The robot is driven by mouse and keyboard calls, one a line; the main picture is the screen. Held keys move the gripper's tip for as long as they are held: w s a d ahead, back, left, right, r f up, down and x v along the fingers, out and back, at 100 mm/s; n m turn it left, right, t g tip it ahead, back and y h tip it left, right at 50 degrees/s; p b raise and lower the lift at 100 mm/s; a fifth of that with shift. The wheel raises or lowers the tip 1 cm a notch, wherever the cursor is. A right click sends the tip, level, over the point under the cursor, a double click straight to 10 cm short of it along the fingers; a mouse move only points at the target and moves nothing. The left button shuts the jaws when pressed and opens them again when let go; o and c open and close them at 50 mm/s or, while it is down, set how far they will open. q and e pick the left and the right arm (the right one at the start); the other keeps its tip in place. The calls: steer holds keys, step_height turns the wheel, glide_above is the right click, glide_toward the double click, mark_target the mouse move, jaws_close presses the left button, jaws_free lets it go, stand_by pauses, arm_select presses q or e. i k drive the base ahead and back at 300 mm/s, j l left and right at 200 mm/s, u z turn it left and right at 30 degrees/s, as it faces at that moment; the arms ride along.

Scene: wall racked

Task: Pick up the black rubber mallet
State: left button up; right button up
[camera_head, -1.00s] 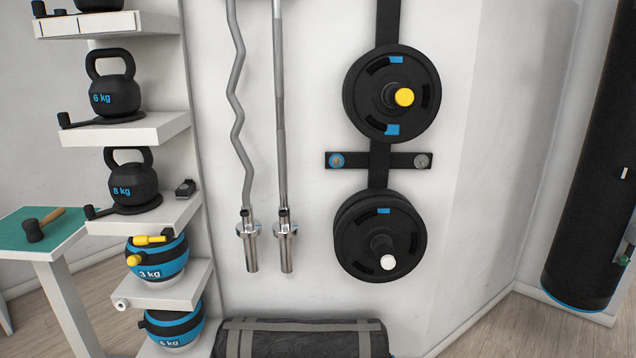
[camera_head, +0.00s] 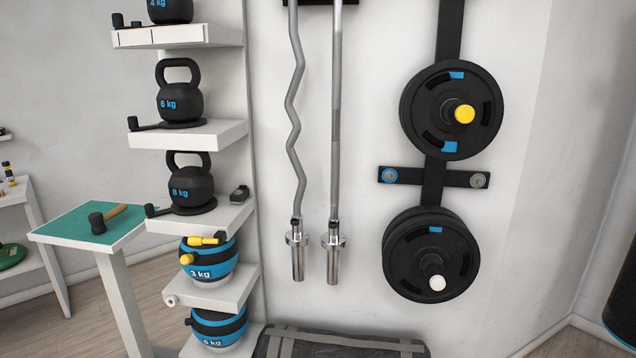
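A black rubber mallet (camera_head: 107,218) with a tan wooden handle lies on the green top of a small white table (camera_head: 60,239) at the left. Its black head points to the lower left and its handle to the upper right. Nothing touches it except the table top. Other small black hammer-like items lie beside the kettlebells on the shelves; one is next to the 6 kg kettlebell (camera_head: 180,95) and one next to the 8 kg kettlebell (camera_head: 190,183). Neither of my grippers shows in the head view.
A white shelf rack (camera_head: 225,135) with kettlebells and blue-black balls stands just right of the table. Bars and weight plates (camera_head: 432,255) hang on the wall. A black bag (camera_head: 340,345) lies on the floor. Another white table (camera_head: 15,190) stands at the far left.

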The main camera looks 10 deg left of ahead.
mark_target(97, 220)
steer(key=u, duration=1.45)
